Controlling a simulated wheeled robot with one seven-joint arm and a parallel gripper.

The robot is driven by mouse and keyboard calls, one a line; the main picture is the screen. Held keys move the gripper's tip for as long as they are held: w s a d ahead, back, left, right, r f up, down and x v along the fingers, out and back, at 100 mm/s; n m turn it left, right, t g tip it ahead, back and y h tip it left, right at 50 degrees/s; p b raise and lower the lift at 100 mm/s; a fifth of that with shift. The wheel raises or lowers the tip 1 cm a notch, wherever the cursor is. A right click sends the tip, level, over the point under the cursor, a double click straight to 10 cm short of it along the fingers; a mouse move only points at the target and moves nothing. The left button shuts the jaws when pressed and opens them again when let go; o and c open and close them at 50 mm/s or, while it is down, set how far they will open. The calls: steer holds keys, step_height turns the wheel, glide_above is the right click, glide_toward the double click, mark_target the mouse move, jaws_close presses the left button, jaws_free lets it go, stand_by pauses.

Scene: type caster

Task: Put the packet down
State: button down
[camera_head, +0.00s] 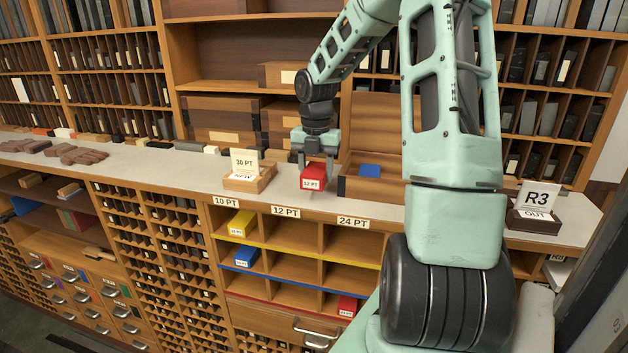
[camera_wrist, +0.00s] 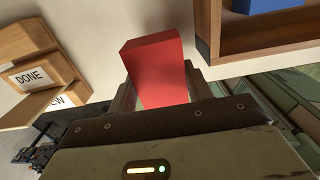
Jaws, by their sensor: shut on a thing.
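The red packet (camera_head: 312,178), with a white "12 PT" label, is between the fingers of my gripper (camera_head: 318,158). My gripper is shut on it, just above or at the grey counter top; I cannot tell whether the packet touches the counter. In the wrist view the red packet (camera_wrist: 155,65) sticks out beyond the fingers of my gripper (camera_wrist: 160,95). Below the counter are open compartments under the labels "10 PT", "12 PT" (camera_head: 286,211) and "24 PT". They hold a yellow packet (camera_head: 241,223), a blue packet (camera_head: 247,255) and a red packet (camera_head: 347,307).
A wooden box with a "30 PT" card (camera_head: 244,162) stands left of the packet. A wooden tray (camera_head: 378,190) holding a blue packet (camera_head: 369,171) is at its right. Shelves rise behind.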

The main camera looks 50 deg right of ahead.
steer(key=shift+f+p, duration=0.35)
steer(key=shift+f, duration=1.4)
steer(key=shift+f, duration=0.1)
steer(key=c, duration=0.9)
jaws_free()
